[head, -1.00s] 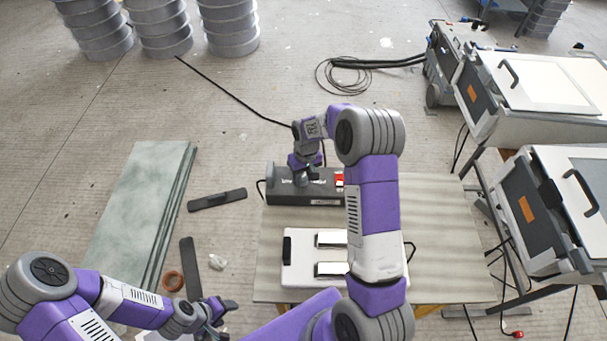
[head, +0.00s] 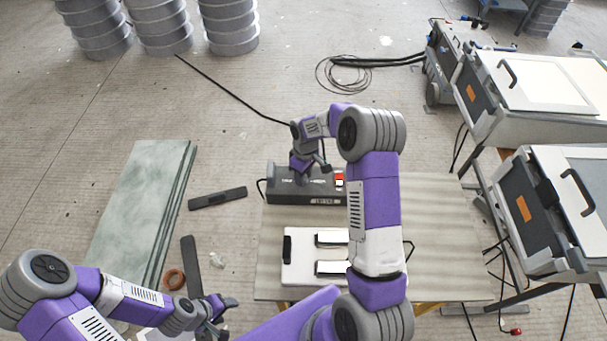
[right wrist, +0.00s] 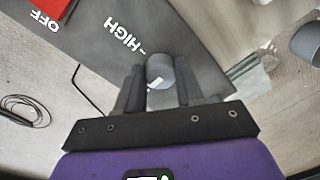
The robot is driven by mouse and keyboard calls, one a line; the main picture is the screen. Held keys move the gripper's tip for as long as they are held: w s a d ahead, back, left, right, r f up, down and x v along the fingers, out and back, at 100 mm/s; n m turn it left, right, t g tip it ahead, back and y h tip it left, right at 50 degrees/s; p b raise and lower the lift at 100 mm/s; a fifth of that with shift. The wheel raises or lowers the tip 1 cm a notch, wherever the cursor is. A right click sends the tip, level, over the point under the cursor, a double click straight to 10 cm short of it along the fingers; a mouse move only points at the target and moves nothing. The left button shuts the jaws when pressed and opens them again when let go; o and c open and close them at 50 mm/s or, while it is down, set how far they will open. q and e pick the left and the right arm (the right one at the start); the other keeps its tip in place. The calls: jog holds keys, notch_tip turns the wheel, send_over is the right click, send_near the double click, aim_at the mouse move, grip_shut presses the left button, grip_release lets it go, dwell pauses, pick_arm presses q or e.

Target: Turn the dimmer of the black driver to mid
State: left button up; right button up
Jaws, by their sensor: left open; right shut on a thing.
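The black driver (head: 305,199) is a dark box at the back left of the table. A red switch (head: 339,179) sits on its top right and also shows in the right wrist view (right wrist: 52,6), near the word OFF. My right gripper (head: 305,180) reaches down onto the driver's top. In the right wrist view, its fingers (right wrist: 158,80) are shut on the round grey dimmer knob (right wrist: 160,68), which has a short white mark. The printed word HIGH is beside the knob; I see no mid label. My left gripper (head: 226,308) is open and empty, low at the left.
A white panel with two silver blocks (head: 290,270) lies on the table in front of the driver. Green-grey sheets (head: 140,200), dark bars (head: 217,198) and a brown tape ring (head: 174,279) lie left of the table. The table's right side (head: 440,240) is clear.

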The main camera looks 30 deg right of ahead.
jog(key=o, duration=1)
jog(key=shift+o, duration=0.2)
jog(key=r, duration=0.3)
jog(key=r+p, duration=0.1)
jog(key=r, duration=0.3)
jog(key=shift+w+d+r, duration=0.1)
jog(key=shift+d+r, duration=0.1)
jog(key=shift+r, duration=0.1)
jog(key=shift+p, duration=0.35)
